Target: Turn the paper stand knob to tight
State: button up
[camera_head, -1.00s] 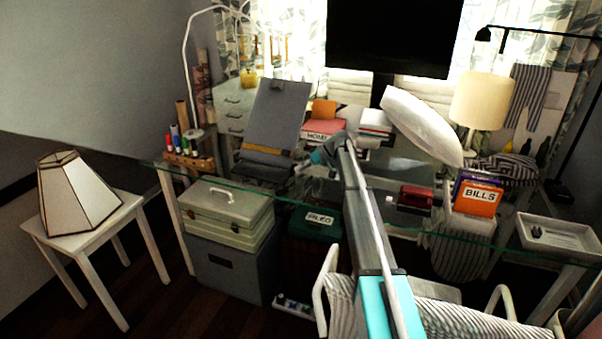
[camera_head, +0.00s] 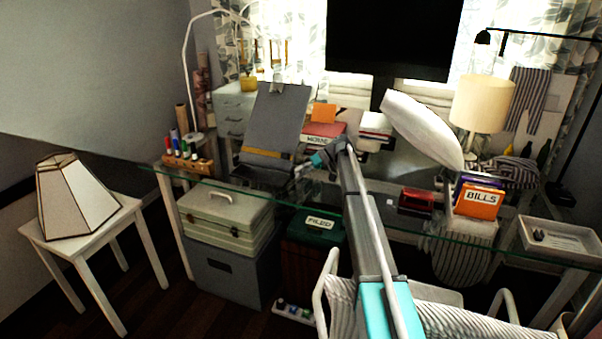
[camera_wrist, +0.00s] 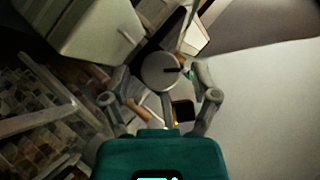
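The paper stand (camera_head: 275,115) is an upright, tilted grey board with a clip on top and a yellow band low down, on the glass desk. My gripper (camera_head: 303,168) is beside its lower right side in the head view. In the wrist view my gripper (camera_wrist: 160,84) is open, its two fingers apart. A round pale grey disc with a dark mark (camera_wrist: 160,73), which looks like the knob, shows between the fingertips. I cannot tell whether the fingers touch it. The knob is too small to make out in the head view.
The glass desk (camera_head: 370,212) also carries a pen rack (camera_head: 187,162), red books (camera_head: 322,136), a tilted white lamp head (camera_head: 420,128) and a bills box (camera_head: 478,200). A striped chair (camera_head: 455,318) stands in front. A lampshade (camera_head: 75,195) sits on a side table at left.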

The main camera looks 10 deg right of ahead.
jog(key=shift+r+p, duration=0.1)
jog(key=shift+p, duration=0.25)
jog(key=shift+s+a+r+n+t+h+p, duration=0.1)
jog(key=shift+s+n+t+h+p, duration=0.05)
jog(key=shift+n+t+h+p, duration=0.3)
jog(key=shift+s+a+n+t+h+p, duration=0.1)
jog(key=shift+n+t+h+p, duration=0.5)
jog(key=shift+p, duration=0.25)
jog(key=n+t+h+p, duration=0.1)
jog(key=n+t+h, duration=0.1)
jog(key=t, duration=0.1)
jog(key=shift+s+t, duration=0.15)
jog(key=shift+t, duration=0.1)
jog(key=p+v, duration=1)
jog(key=v, duration=0.4)
jog(key=s+a+f+m+g+h, duration=0.1)
jog(key=s+a+m+h, duration=0.1)
jog(key=s, duration=1)
jog(key=s+a+f+m+g+h+p, duration=0.1)
jog(key=s+a+m, duration=0.3)
jog(key=s, duration=0.8)
jog(key=shift+a+f+m+g+h, duration=0.4)
jog(key=shift+a+g+h, duration=0.2)
jog(key=shift+a+h, duration=0.25)
jog(key=shift+s, duration=0.1)
